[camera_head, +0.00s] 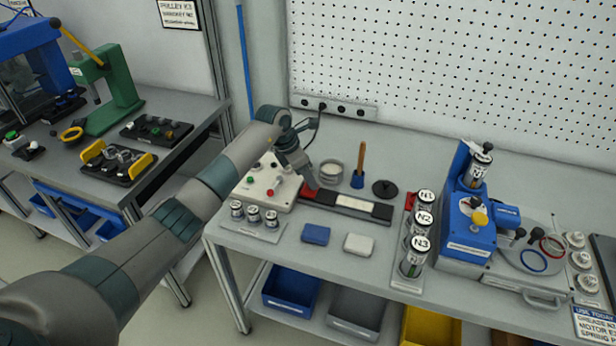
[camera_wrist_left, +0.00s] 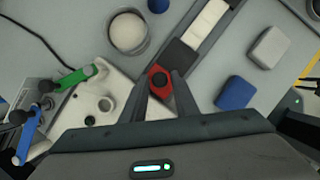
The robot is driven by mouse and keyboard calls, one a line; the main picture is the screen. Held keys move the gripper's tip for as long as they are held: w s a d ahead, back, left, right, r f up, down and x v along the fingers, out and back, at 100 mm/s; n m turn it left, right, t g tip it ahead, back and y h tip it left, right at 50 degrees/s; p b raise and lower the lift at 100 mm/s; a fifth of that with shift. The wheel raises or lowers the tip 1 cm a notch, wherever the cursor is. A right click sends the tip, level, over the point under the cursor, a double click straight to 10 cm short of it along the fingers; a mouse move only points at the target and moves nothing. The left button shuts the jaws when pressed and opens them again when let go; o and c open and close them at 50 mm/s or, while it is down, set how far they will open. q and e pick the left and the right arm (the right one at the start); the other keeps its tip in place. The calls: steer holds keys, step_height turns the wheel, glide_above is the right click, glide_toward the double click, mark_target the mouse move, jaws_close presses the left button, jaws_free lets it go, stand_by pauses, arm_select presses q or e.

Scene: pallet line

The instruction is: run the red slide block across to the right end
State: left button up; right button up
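The red slide block (camera_head: 309,193) sits at the left end of a dark rail (camera_head: 335,200) with a pale strip along it. In the left wrist view the red block (camera_wrist_left: 160,77) has a dark round knob on top. My left gripper (camera_head: 309,184) is low over the rail's left end and partly hides the block. In the left wrist view its two fingers (camera_wrist_left: 161,80) stand apart, one on each side of the block; firm contact does not show.
A white control box (camera_head: 262,187) stands left of the rail. Behind it are a round container (camera_head: 331,171) and a blue holder with a wooden handle (camera_head: 358,178). Blue (camera_head: 316,234) and white (camera_head: 359,244) pads lie in front. Labelled cylinders (camera_head: 421,222) stand beyond the right end.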

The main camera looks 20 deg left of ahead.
arm_select(q)
jaws_close()
